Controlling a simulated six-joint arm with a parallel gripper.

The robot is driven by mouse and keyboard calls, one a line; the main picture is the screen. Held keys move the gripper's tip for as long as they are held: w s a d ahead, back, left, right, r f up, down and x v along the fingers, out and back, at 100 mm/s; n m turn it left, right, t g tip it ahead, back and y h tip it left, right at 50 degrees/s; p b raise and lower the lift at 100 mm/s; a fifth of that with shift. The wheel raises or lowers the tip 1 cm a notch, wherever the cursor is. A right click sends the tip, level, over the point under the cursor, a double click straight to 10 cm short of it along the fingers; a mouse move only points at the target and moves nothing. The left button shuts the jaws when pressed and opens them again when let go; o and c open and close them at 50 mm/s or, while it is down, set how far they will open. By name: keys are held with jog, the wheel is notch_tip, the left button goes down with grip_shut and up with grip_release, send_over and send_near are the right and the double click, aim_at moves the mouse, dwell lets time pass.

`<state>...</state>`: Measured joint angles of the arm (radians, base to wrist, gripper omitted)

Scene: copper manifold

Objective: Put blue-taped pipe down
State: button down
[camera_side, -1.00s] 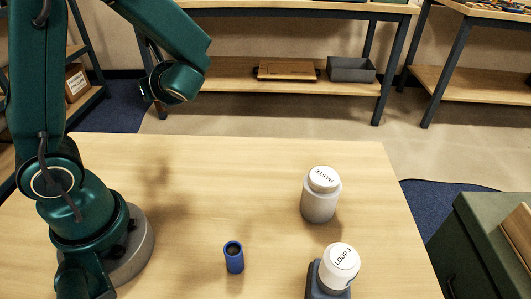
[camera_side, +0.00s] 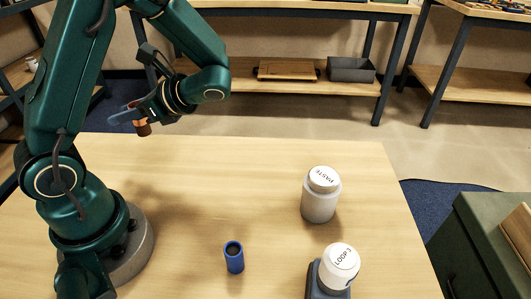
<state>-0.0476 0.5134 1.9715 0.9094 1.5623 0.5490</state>
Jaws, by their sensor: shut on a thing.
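My gripper (camera_side: 136,114) is raised above the far left part of the table and points to the left. It is shut on a short copper-coloured pipe (camera_side: 142,128), whose lower end hangs below the fingers. Slate-blue parts show beside the copper; I cannot tell whether they are tape or the fingers. The upper part of the pipe is mostly hidden. The pipe is well clear of the table top (camera_side: 270,170).
A blue open-topped tube (camera_side: 234,258) stands upright at the front middle. The middle of the table is clear.

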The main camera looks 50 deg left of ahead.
jog(key=w+d+f+n+g+h, duration=0.1)
jog(key=d+f+n+g+h, duration=0.2)
jog(key=d+n+h, duration=1.35)
jog(key=w+a+r+n+t+h, duration=0.3)
jog(key=w+a+r+n+t, duration=0.1)
jog(key=w+n+t, duration=0.5)
jog(key=w+a+r+n+t+h, duration=0.3)
jog(key=w+a+r+n+t, duration=0.25)
jog(key=n+t, duration=0.4)
jog(key=shift+n+g, duration=0.25)
jog(key=shift+n, duration=0.25)
jog(key=w+d+f, duration=0.2)
jog(key=d+f, duration=0.1)
jog(key=f, duration=0.1)
jog(key=w+d+f, duration=0.2)
jog(key=d+f, duration=0.2)
jog(key=w+d+f, duration=0.2)
jog(key=d+f, duration=0.2)
jog(key=f, duration=0.1)
jog(key=shift+d, duration=0.1)
jog(key=shift+f, duration=2)
